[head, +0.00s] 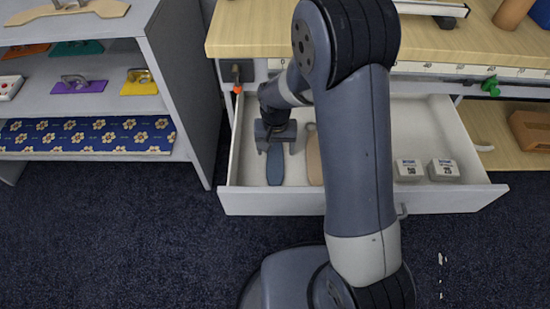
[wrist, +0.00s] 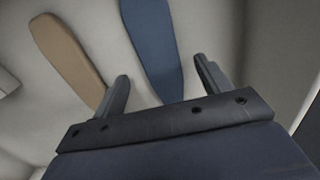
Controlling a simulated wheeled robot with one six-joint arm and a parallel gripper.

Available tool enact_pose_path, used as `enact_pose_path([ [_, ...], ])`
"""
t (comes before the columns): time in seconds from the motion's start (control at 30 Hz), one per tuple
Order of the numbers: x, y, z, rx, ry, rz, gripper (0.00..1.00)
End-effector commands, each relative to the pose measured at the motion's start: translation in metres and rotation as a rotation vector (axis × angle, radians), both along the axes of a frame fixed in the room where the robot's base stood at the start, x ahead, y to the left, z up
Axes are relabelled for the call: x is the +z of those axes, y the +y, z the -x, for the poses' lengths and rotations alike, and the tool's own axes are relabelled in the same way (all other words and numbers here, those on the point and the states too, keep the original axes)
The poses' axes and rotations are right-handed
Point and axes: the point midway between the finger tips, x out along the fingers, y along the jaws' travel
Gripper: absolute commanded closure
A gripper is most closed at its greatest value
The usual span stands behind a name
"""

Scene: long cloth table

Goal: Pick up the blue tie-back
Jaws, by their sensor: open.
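The blue tie-back (head: 275,166) is a long flat strip with a rounded end, lying in the left part of the open white drawer. My gripper (head: 276,146) is over its far part in the head view and hides some of it. In the wrist view the blue tie-back (wrist: 154,45) runs down between the two fingers of my gripper (wrist: 160,85). The gripper is open, with nothing held. I cannot tell how far the fingertips are above the strip.
A tan strip (head: 314,160) lies right beside the blue one and shows in the wrist view (wrist: 66,58). Two small white boxes (head: 408,170) (head: 444,169) stand at the drawer's right. The drawer's front wall (head: 270,201) and left wall (head: 236,150) are close to my gripper.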

Motion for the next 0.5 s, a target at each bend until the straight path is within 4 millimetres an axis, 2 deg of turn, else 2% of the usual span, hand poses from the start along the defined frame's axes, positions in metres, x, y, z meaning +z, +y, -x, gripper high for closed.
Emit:
enact_pose_path([
  [0.03,-0.012,0.002,0.002,0.002,0.004,0.001,0.27],
  [0.17,-0.027,0.001,0.001,0.000,0.002,0.001,0.27],
  [0.4,-0.029,0.001,0.001,0.000,0.000,0.000,0.27],
  [0.5,-0.029,0.001,0.001,0.000,0.000,0.000,0.36],
])
